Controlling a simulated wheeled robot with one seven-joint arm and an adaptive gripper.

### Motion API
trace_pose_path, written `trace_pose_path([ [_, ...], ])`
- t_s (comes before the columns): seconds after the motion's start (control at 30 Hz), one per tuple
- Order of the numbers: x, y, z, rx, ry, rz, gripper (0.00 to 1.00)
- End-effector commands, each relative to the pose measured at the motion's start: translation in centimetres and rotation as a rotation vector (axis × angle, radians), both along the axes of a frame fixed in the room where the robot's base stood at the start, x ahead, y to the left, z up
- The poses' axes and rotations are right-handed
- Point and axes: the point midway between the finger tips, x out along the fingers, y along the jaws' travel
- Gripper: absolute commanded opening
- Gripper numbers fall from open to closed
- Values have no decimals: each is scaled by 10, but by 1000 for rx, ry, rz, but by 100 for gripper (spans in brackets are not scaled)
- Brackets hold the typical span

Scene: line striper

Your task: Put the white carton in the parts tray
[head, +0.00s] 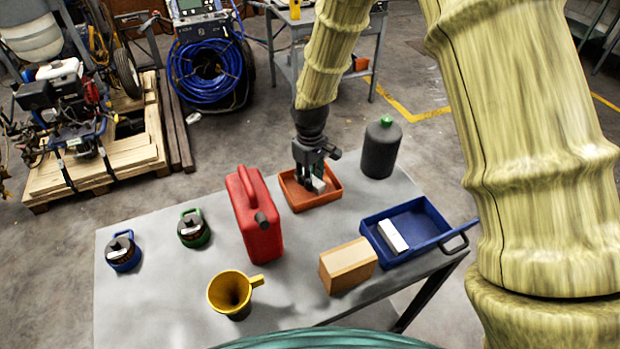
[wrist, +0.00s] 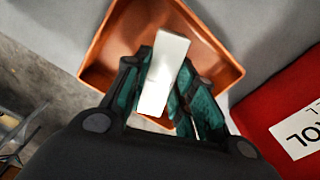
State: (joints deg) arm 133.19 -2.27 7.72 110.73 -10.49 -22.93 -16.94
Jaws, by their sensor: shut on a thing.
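My gripper (head: 314,178) is over the orange tray (head: 298,205), shut on a small white carton (head: 319,186). In the wrist view the white carton (wrist: 163,72) stands out between the green finger pads, with the orange tray (wrist: 103,45) around and below it. The carton appears within the tray's outline. I cannot tell whether it touches the tray's floor. A second white block (head: 392,236) lies in the blue tray (head: 425,240) at the table's right end.
A red fuel can (head: 254,215) stands close left of the orange tray, and a dark bottle (head: 381,150) behind right. A cardboard box (head: 347,266), yellow funnel (head: 232,293), green-handled pot (head: 194,229) and blue-handled pot (head: 123,252) share the grey table (head: 165,285).

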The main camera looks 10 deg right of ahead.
Motion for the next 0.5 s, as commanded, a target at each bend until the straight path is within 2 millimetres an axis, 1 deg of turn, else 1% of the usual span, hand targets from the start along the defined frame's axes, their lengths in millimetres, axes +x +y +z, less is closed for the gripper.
trace_pose_path([
  [0.1,0,0,-11,-1,1,1,2],
  [0.17,0,0,-15,0,0,1,2],
  [0.5,0,0,-18,0,0,0,2],
])
